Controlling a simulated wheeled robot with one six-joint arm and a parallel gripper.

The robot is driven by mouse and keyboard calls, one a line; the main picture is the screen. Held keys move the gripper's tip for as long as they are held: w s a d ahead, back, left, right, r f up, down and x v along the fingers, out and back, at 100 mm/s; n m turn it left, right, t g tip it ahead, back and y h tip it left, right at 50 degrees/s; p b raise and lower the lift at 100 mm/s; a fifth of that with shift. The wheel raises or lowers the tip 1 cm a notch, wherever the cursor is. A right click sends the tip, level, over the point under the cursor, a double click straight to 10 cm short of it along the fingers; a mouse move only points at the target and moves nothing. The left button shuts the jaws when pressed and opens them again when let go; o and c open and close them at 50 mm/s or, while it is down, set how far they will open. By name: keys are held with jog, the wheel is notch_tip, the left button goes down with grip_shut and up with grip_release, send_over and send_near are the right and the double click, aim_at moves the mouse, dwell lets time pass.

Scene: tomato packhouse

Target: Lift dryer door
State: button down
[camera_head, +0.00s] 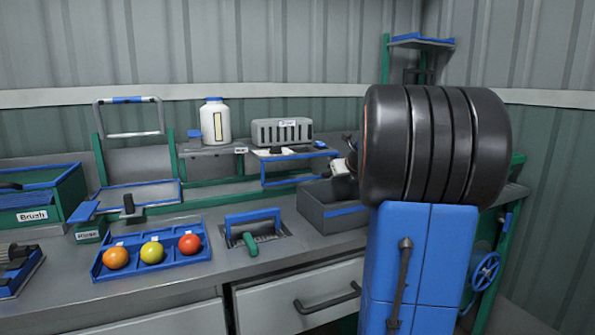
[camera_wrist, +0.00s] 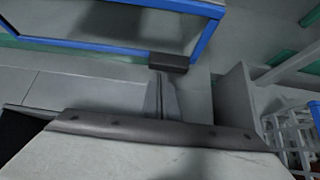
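The grey slotted dryer unit (camera_head: 282,131) stands on the back shelf in the head view. Below its front is a blue-framed panel (camera_head: 292,181), which looks like the dryer door, with a small dark block on top. In the wrist view a blue-framed panel (camera_wrist: 205,40) slants across the top. My gripper (camera_wrist: 166,80) shows there with its fingers close together, pointing at a dark block (camera_wrist: 168,62) near the panel's lower edge. I cannot tell whether the fingers touch this block. In the head view my arm hides the gripper's fingers.
A grey open bin (camera_head: 335,222) stands below the panel. A white jar (camera_head: 215,122) stands left of the dryer. A blue tray (camera_head: 135,270) holds three coloured balls. A white lattice basket (camera_wrist: 292,140) shows at right in the wrist view.

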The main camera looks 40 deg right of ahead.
aim_at(342, 180)
jog(key=shift+s+d+r, duration=0.1)
jog(key=shift+s+r, duration=0.05)
jog(key=shift+s, duration=0.95)
jog(key=shift+s+r, duration=0.25)
jog(key=shift+s, duration=0.2)
jog(key=shift+s+r, duration=0.2)
jog(key=shift+s, duration=0.25)
jog(key=shift+w+r+v, duration=0.15)
jog(key=shift+r+v, duration=0.05)
jog(key=shift+v, duration=0.75)
jog(key=shift+w+r+v, duration=0.15)
jog(key=shift+v, duration=0.75)
jog(key=r, duration=0.3)
jog(key=shift+s+r, duration=0.3)
jog(key=shift+r, duration=0.1)
jog(key=shift+w+r, duration=0.2)
jog(key=shift+r, duration=1.6)
